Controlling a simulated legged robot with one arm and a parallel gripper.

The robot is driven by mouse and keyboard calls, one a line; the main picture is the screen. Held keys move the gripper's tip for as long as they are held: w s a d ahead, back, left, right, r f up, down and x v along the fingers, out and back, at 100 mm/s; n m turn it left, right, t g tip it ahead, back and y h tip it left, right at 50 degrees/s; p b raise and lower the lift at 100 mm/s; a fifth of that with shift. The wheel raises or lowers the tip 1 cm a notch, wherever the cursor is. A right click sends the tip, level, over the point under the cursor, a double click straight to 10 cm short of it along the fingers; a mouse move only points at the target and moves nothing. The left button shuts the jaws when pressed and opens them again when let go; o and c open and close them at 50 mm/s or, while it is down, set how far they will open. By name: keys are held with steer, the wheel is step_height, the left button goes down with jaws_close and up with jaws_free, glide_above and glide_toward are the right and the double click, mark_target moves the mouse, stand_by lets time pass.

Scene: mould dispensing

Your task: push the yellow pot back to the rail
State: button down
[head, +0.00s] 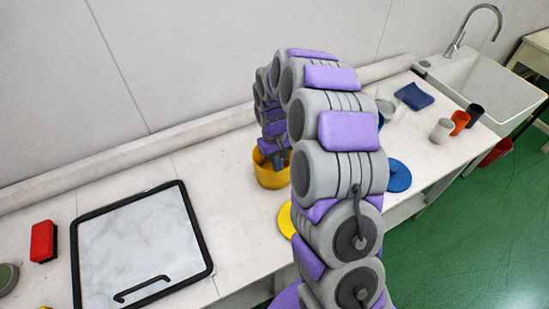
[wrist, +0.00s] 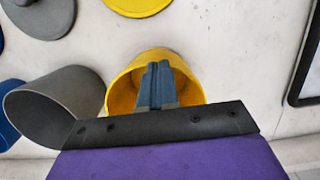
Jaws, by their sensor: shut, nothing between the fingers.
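The yellow pot (head: 268,179) stands on the white bench, near the rail (head: 130,156) along the back wall. Part of it is hidden behind my arm in the head view. My gripper (head: 277,162) reaches down at the pot's mouth. In the wrist view, my gripper (wrist: 157,67) is shut and empty, with its fingers in front of the open mouth of the yellow pot (wrist: 122,92). The fingers look to be inside the rim, but I cannot tell whether they touch the wall. A gap between pot and rail cannot be judged.
A yellow disc (head: 286,220) lies on the bench's front side. A black-framed board (head: 145,245) and a red brush (head: 43,241) are left. A blue disc (head: 399,176), several cups and a sink (head: 490,85) are right. A grey pot (wrist: 50,105) is close beside the yellow one.

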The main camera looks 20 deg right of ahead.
steer(key=shift+s+f, duration=0.1)
steer(key=shift+f, duration=0.15)
